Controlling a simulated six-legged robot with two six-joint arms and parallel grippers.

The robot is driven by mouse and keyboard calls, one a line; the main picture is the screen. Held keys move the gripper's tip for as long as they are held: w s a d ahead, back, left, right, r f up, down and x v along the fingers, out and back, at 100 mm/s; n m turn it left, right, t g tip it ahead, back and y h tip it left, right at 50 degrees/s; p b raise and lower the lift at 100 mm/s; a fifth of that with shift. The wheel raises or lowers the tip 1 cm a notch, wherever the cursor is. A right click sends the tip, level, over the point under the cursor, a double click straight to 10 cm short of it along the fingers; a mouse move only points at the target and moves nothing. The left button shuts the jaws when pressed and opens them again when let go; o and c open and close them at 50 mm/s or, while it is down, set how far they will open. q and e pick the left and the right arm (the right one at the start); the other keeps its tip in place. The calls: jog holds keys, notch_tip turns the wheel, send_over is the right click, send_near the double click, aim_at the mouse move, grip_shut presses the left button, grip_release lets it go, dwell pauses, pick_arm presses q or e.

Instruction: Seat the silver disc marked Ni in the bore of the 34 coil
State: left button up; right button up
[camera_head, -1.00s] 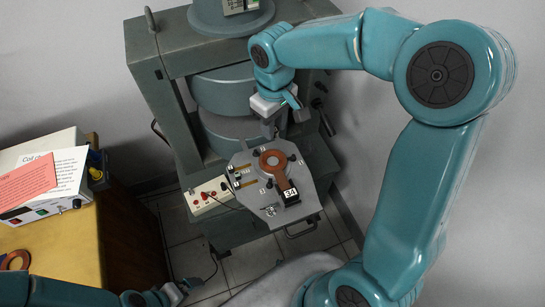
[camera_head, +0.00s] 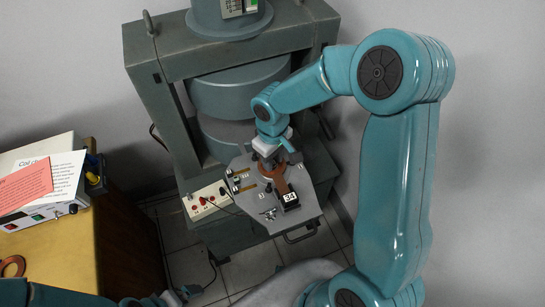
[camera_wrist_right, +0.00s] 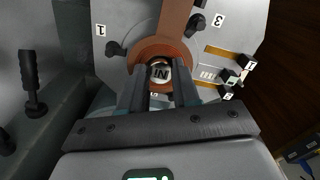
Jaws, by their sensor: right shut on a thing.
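The silver disc (camera_wrist_right: 161,72) shows its letters upside down in the right wrist view, between the fingertips of my right gripper (camera_wrist_right: 161,80). That gripper is shut on it. The copper-brown coil ring (camera_wrist_right: 177,49) surrounds the disc in that view; whether the disc is inside the bore or just above it I cannot tell. In the head view my right gripper (camera_head: 269,161) covers much of the ring, and the coil's strip (camera_head: 279,178) runs to the black block labelled 34 (camera_head: 289,197). My left gripper (camera_head: 168,299) is at the bottom edge, its jaws unclear.
The grey plate (camera_head: 252,207) carries black clamp knobs (camera_wrist_right: 114,48) and numbered marks around the coil. The large magnet (camera_head: 240,90) stands behind it. A control box with red knobs (camera_head: 207,201) is left of the plate. A wooden bench (camera_head: 60,255) with papers is at left.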

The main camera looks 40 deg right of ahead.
jog(key=shift+f, duration=0.25)
jog(key=o, duration=1)
jog(key=shift+r, duration=0.25)
jog(key=shift+w+r, duration=0.1)
jog(key=shift+r, duration=0.25)
pick_arm(q)
jog(key=shift+r+p, duration=0.55)
jog(key=shift+p, duration=0.05)
pick_arm(e)
notch_tip(320, 180, up, 11)
jog(key=shift+r, duration=0.15)
